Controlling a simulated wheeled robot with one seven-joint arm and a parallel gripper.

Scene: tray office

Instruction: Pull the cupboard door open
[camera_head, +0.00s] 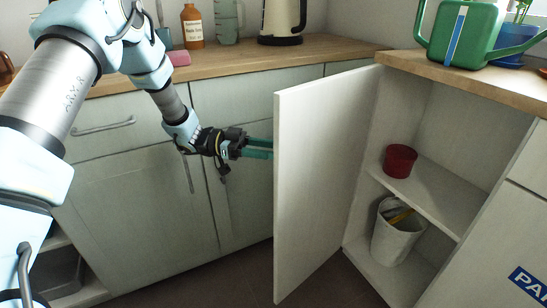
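The white cupboard door (318,175) stands swung well out from the cupboard (446,125), hinged on the left side of the opening. Its inner face is toward me and the shelves show. My gripper (272,148) is at the left of the door, at its outer face. Its teal fingers reach to the door's free edge, and their tips are hidden behind it. The door's handle is not visible. I cannot tell whether the fingers are closed on anything.
Inside the cupboard are a red bowl (399,160) on the shelf and a white bin (396,232) below. A green watering can (468,33) stands on top. A kettle (282,20) and a brown bottle (192,26) stand on the worktop. The floor (225,284) before the door is clear.

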